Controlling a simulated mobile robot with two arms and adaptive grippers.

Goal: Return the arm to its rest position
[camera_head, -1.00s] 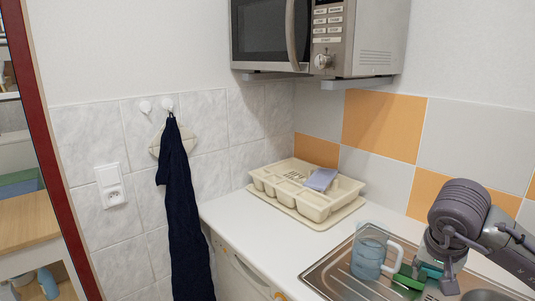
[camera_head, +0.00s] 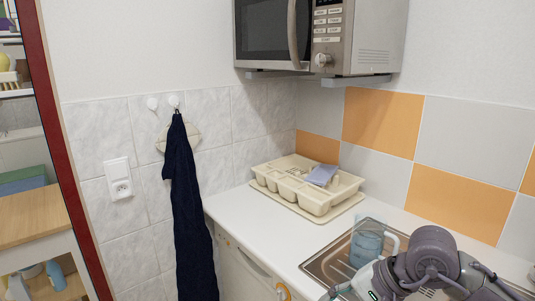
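My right arm comes in from the lower right, with its gripper (camera_head: 343,289) low at the bottom edge, in front of the sink. The gripper is partly cut off by the edge and its fingers are not clear. Nothing can be seen held in it. The arm covers much of the sink and the lower part of the blue see-through jug (camera_head: 366,242), which stands on the metal drainboard (camera_head: 325,264). My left gripper is not in view.
A beige cutlery tray (camera_head: 318,204) with a bluish cloth (camera_head: 322,175) sits on the white counter (camera_head: 246,212). The microwave (camera_head: 321,38) hangs above. A dark towel (camera_head: 186,210) hangs at left. A dark red frame edge (camera_head: 63,170) borders shelves. The counter's left part is clear.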

